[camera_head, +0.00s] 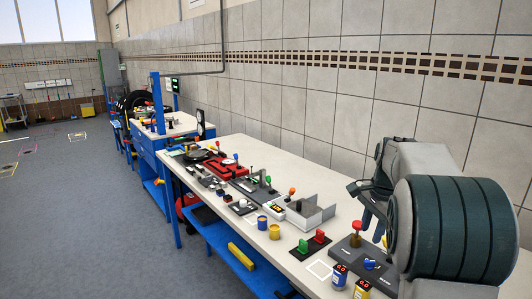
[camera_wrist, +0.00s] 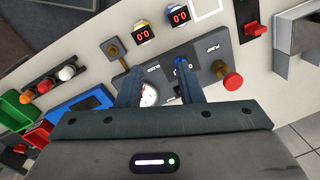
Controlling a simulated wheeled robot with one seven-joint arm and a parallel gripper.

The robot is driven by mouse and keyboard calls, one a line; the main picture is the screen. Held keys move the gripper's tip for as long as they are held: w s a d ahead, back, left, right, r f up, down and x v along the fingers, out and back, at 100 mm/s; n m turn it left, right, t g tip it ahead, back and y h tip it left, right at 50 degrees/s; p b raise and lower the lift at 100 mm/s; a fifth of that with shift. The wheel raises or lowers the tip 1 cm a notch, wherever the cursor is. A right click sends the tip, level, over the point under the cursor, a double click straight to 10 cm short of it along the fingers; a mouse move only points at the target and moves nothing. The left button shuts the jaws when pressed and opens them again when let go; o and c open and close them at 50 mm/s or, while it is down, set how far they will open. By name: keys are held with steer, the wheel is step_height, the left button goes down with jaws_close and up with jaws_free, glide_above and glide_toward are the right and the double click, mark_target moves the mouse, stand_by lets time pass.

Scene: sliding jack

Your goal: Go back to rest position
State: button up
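My gripper (camera_wrist: 156,72) shows in the wrist view with its two dark fingers apart. Nothing is held between them. The fingers are over a dark grey panel (camera_wrist: 211,58) with a blue knob (camera_wrist: 181,63), a white round dial (camera_wrist: 149,95) and a red mushroom button (camera_wrist: 232,81). The right fingertip appears close to the blue knob; I cannot tell whether they touch. In the head view my arm fills the right side, with the gripper (camera_head: 366,196) above the bench. The panel's red button (camera_head: 356,226) and blue knob (camera_head: 370,264) show below it.
The long workbench (camera_head: 290,262) holds several devices, including a green and red switch block (camera_head: 311,245), a grey bracket (camera_head: 317,211) and yellow and blue cups (camera_head: 274,231). Two timers (camera_head: 340,276) stand at its front edge. A tiled wall (camera_head: 330,100) runs behind.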

steer(key=s+a+f+n, duration=0.1)
steer(key=s+a+n, duration=0.3)
steer(key=s, duration=0.4)
steer(key=s+a+f+n+t, duration=0.1)
steer(key=s+a+n, duration=0.3)
steer(key=s, duration=0.5)
steer(key=s+a+f+n+t, duration=0.1)
steer(key=s+a+n, duration=0.3)
steer(key=s, duration=0.5)
steer(key=f+n, duration=0.1)
steer(key=n, duration=0.1)
steer(key=shift+a+f+n+h, duration=0.3)
steer(key=shift+a, duration=0.05)
